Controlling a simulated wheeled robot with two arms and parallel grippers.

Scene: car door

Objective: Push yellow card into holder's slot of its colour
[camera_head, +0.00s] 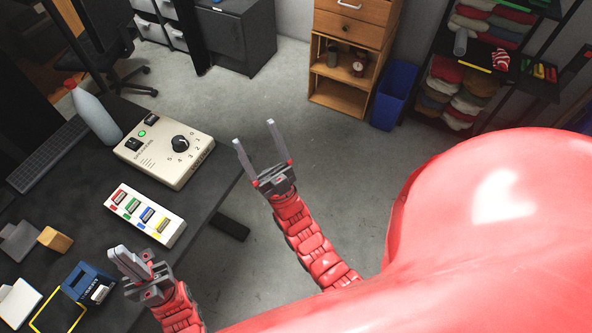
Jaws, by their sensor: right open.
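The white holder (132,222) lies on the dark table, with red, green, blue and yellow marked slots in a row. The yellow slot (161,226) is at its right end. A dark flat piece with a yellow edge (60,312) lies at the lower left; I cannot tell if it is the yellow card. My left gripper (114,251) is just below the holder, its fingers close together; whether anything is between them is unclear. My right gripper (252,132) is open and empty, over the floor beyond the table's right edge.
A beige control box (165,148) with a dial and a white bottle (95,115) stand behind the holder. A wooden block (54,240) and a blue box (88,282) lie to the left.

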